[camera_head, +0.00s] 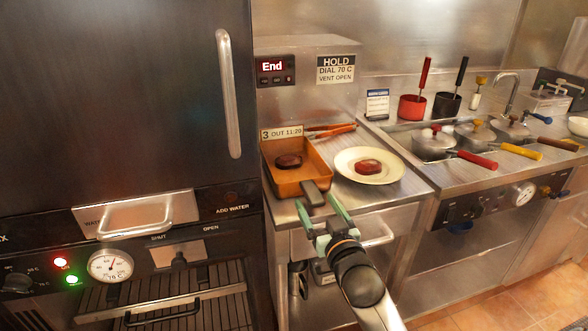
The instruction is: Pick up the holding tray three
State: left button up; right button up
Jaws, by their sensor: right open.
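The holding tray three (288,190) is an orange-brown pan with a card (281,133) reading "3 OUT 11:20" at its back. It rests on the steel counter left of a white plate, with a dark browned patty (289,161) inside. Its dark grey handle (311,193) points towards me. My right gripper (318,208) is open, its two pale green fingers on either side of the handle's near end. I cannot tell whether they touch it. My left gripper is not in view.
A cream plate (345,164) with a patty (368,167) sits close right of the tray. Tongs (335,130) with orange handles lie behind. A tall dark cabinet (110,90) closes off the left. Lidded pots (432,145) stand at the right.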

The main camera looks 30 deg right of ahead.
aim_at(311, 189)
jog(key=shift+x, duration=2.75)
jog(key=shift+d, duration=0.15)
grip_shut()
